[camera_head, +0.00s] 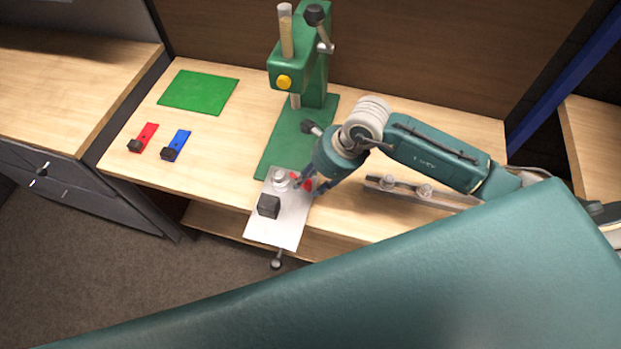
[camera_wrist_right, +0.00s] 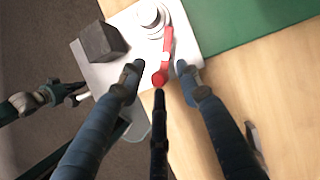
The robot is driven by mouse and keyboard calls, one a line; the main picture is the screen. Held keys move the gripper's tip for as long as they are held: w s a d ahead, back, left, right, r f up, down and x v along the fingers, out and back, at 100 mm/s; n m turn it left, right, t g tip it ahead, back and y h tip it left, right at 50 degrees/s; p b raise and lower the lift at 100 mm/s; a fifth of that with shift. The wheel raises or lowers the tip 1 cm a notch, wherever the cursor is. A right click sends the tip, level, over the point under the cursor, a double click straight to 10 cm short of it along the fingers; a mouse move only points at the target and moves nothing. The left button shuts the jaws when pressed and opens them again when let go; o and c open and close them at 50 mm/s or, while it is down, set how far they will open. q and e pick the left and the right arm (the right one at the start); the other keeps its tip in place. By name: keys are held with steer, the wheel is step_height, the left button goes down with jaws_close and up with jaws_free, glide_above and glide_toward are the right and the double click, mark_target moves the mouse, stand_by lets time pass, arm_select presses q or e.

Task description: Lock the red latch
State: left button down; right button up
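The red latch (camera_wrist_right: 165,58) is a short red lever with a round red knob at its near end. It lies on a pale metal plate (camera_wrist_right: 188,20), beside a round silver fitting (camera_wrist_right: 152,17). In the head view the latch (camera_head: 308,184) is partly hidden by my right gripper (camera_head: 310,181). In the wrist view my right gripper (camera_wrist_right: 159,68) is open, with dark fingertips on both sides of the knob end and a third finger below it. No finger clearly touches the latch. My left gripper is not in view.
A dark block (camera_head: 268,205) sits on the plate. A green press (camera_head: 318,75) stands behind it. Red (camera_head: 146,134) and blue (camera_head: 178,142) pieces and a green mat (camera_head: 199,91) lie on the left. A rail with knobs (camera_head: 410,190) lies right.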

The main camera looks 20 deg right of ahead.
steer(key=c, duration=0.5)
jaws_close()
steer(key=shift+w+b, duration=0.15)
steer(key=shift+b, duration=0.35)
steer(key=n+b, duration=0.1)
steer(key=b, duration=0.1)
steer(key=n+g+b, duration=0.1)
steer(key=n+b, duration=0.1)
steer(key=b, duration=0.1)
steer(key=w+d+n+b, duration=0.1)
steer(key=n+b, duration=0.1)
steer(key=b, duration=0.1)
steer(key=shift+g+y, duration=0.4)
steer(key=shift+w+r+n+b, duration=0.15)
steer(key=shift+r+n+b, duration=0.05)
steer(key=shift+n+b, duration=0.35)
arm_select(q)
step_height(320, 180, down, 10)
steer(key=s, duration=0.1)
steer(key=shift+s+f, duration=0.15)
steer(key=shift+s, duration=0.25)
arm_select(e)
steer(key=o, duration=0.5)
jaws_free()
steer(key=shift+a, duration=0.15)
